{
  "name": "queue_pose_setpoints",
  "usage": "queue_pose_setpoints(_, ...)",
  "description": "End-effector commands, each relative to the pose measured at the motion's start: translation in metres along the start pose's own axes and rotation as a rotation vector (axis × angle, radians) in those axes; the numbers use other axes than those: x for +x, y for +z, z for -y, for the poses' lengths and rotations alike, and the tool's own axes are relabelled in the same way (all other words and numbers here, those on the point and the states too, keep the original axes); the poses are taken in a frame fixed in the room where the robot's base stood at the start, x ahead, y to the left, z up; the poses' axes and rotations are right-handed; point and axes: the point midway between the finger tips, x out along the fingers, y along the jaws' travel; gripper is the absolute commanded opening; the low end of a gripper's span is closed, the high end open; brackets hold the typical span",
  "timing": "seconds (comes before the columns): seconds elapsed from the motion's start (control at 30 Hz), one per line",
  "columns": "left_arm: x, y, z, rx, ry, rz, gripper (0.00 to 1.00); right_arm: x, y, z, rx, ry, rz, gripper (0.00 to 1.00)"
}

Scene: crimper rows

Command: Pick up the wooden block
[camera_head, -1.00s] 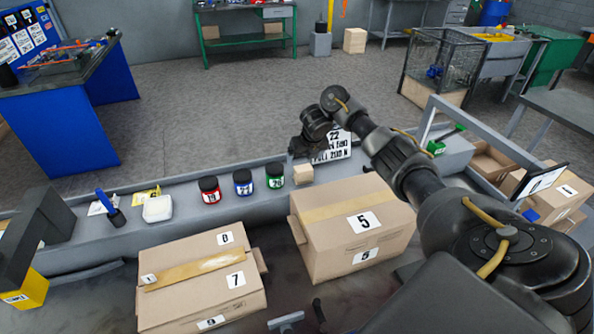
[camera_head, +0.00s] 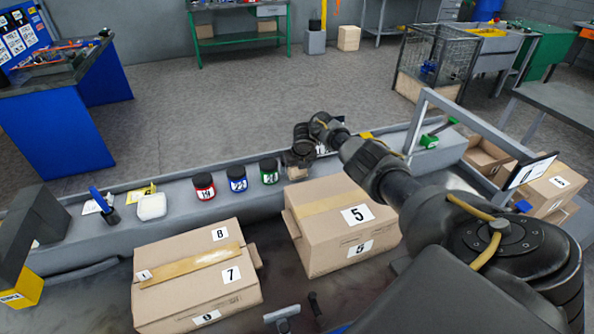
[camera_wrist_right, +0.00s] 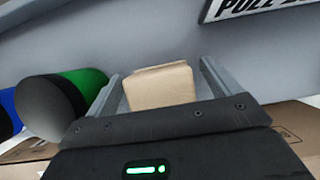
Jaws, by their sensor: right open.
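The small tan wooden block (camera_head: 296,173) sits on the grey ledge, to the right of the jar with the green lid band. My right gripper (camera_head: 298,160) is over it and hides part of it. In the right wrist view the block (camera_wrist_right: 162,87) lies between the two open fingers of the gripper (camera_wrist_right: 160,78), with a gap at each side. The fingers do not appear to be closed on it. My left gripper is not in view.
Red (camera_head: 203,187), blue (camera_head: 237,179) and green (camera_head: 269,171) jars stand in a row left of the block. A white dish (camera_head: 152,206) sits further left. Cardboard boxes (camera_head: 345,235) and (camera_head: 195,300) lie in front of the ledge.

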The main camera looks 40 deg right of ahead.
Motion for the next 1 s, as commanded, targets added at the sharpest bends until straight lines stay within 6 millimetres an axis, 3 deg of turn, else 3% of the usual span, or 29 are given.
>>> queue_pose_setpoints(0.27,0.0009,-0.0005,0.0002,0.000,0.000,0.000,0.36,0.0035,0.0004,0.0001,-0.001,0.000,0.001,0.89)
queue_pose_setpoints(0.67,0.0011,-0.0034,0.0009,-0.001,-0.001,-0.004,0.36,0.0033,0.0004,0.0000,-0.001,0.000,0.001,0.39)
queue_pose_setpoints(1.0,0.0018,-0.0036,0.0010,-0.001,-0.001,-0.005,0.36,0.0004,0.0022,0.0002,-0.001,0.000,0.003,0.38)
